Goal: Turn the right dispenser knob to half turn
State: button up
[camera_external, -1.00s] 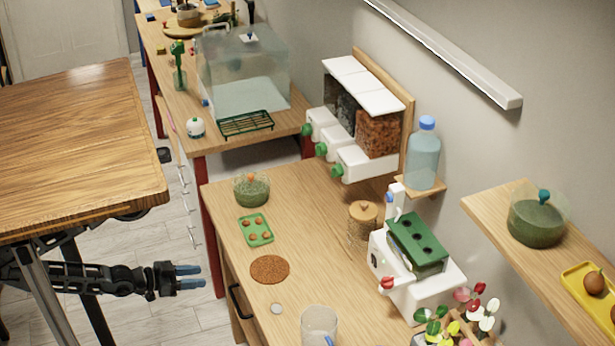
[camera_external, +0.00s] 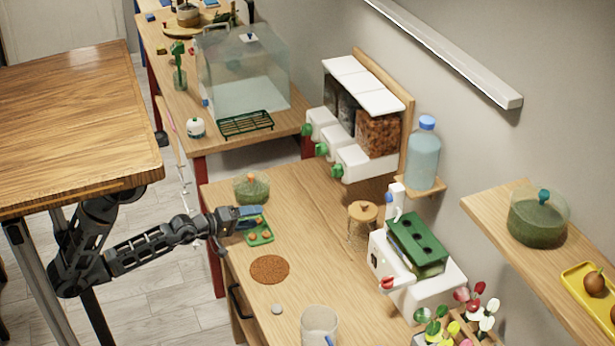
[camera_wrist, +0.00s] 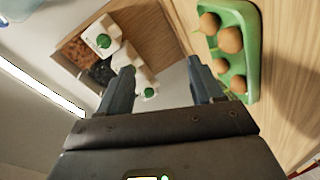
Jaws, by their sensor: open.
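The dispenser unit (camera_external: 365,122) hangs on the wall with white lids, white spouts and three green knobs. The right dispenser holds orange-brown pellets (camera_external: 378,134), and its green knob (camera_external: 337,170) is the nearest one. In the wrist view the unit is at upper left, with a knob beside the brown pellets (camera_wrist: 103,41) and another knob (camera_wrist: 148,92) seen between my fingers. The knob's turn angle is too small to read. My gripper (camera_external: 251,217) is open and empty over the table's left edge, near the green egg tray. It is left of and below the dispensers, apart from the knobs.
The green tray (camera_wrist: 244,75) with several brown round items lies beside my right finger. A lidded glass jar (camera_external: 251,189) stands just behind it. A brown round mat (camera_external: 270,269) and a clear cup (camera_external: 319,325) lie nearer. The tabletop before the dispensers is largely clear.

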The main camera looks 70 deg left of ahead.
jog(key=w+r+n+h, duration=0.1)
jog(key=w+r+n, duration=0.5)
jog(key=w, duration=0.4)
jog(key=n+t+h+p, duration=0.1)
jog(key=n+t+h, duration=0.1)
jog(key=n, duration=0.5)
send_near(336, 171)
jog(key=w+p, duration=0.1)
jog(key=w, duration=0.7)
jog(key=shift+f, duration=0.35)
jog(key=shift+w, duration=0.15)
jog(key=c, duration=1.1)
